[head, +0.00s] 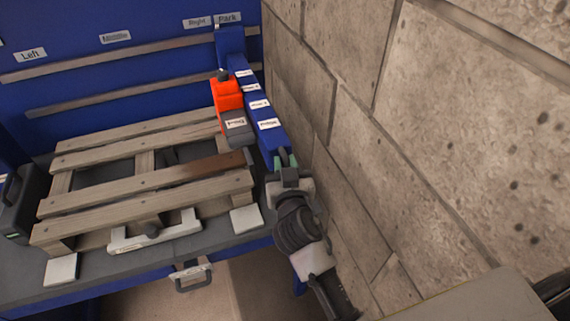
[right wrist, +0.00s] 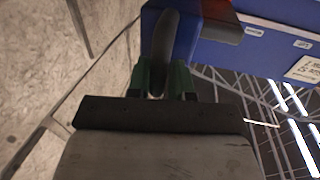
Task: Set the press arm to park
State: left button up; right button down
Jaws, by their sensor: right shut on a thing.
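The press arm (head: 257,105) is a long blue beam with several white labels. Its back end is at the rear rail below the Park sign (head: 228,18), right of the Right sign (head: 197,22). An orange and grey block (head: 228,95) sits on its left side. My right gripper (head: 287,161) is at the beam's front end, near the stone wall. In the right wrist view its green fingers (right wrist: 163,82) are shut on the arm's dark curved handle (right wrist: 166,40). My left gripper is not in view.
A wooden pallet (head: 140,185) lies on the grey bench left of the press arm. The stone wall (head: 340,100) stands close on the right. Left (head: 30,55) and Middle (head: 116,37) signs are farther along the blue back panel. A dark case (head: 14,200) is at far left.

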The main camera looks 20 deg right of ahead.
jog(key=d+p, duration=0.1)
jog(key=d, duration=0.3)
jog(key=shift+d, duration=0.25)
jog(key=c, duration=1.3)
grip_release()
jog(key=shift+d, duration=0.1)
jog(key=shift+c, duration=0.2)
jog(key=shift+o, duration=1.2)
jog(key=shift+w+d, duration=0.1)
jog(key=shift+d, duration=0.15)
jog(key=shift+a, duration=0.2)
